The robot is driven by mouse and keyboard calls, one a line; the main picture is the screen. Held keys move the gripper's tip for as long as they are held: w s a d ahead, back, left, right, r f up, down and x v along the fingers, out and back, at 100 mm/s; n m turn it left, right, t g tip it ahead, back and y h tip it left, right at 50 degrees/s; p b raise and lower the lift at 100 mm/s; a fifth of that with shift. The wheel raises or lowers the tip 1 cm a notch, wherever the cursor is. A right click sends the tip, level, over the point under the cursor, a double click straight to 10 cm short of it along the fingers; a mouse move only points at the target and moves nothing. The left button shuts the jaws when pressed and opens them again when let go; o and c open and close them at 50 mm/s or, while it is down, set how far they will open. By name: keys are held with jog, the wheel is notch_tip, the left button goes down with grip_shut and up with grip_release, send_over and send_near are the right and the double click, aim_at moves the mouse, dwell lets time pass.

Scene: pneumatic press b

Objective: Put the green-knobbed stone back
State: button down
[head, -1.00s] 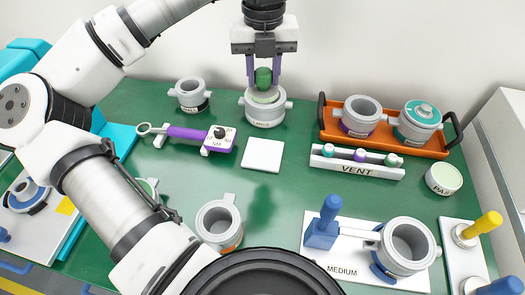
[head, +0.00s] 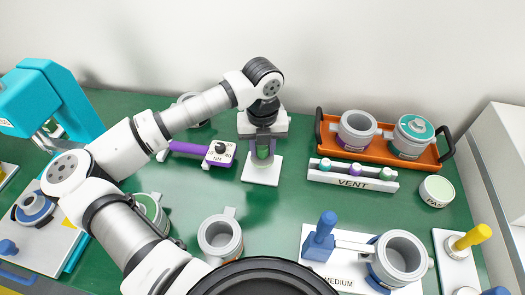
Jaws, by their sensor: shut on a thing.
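My gripper (head: 263,150) points down in front of the back wall, over the square white tile (head: 262,179). Its jaws are shut on the green-knobbed stone (head: 263,158), whose knob sits between the two fingers and is partly covered by them. The stone's pale green lower part shows just below the fingertips. I cannot tell whether it touches the tile or hangs just above it. The grey pot seen behind the tile earlier is now hidden by my gripper and wrist.
A purple-handled torque tool (head: 218,154) lies left of the tile. A grey pot (head: 220,240) stands in front, and the MEDIUM plate (head: 315,268) holds a clamped pot.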

aim_at(262, 155)
notch_tip(262, 155, down, 3)
jog(key=shift+r, duration=0.1)
jog(key=shift+f+b, duration=0.3)
jog(key=shift+b, duration=0.25)
jog(key=c, duration=1)
grip_release()
jog(key=shift+r, duration=0.1)
jog(key=shift+c, duration=0.2)
jog(key=shift+r+p, duration=0.35)
jog(key=shift+p, duration=0.7)
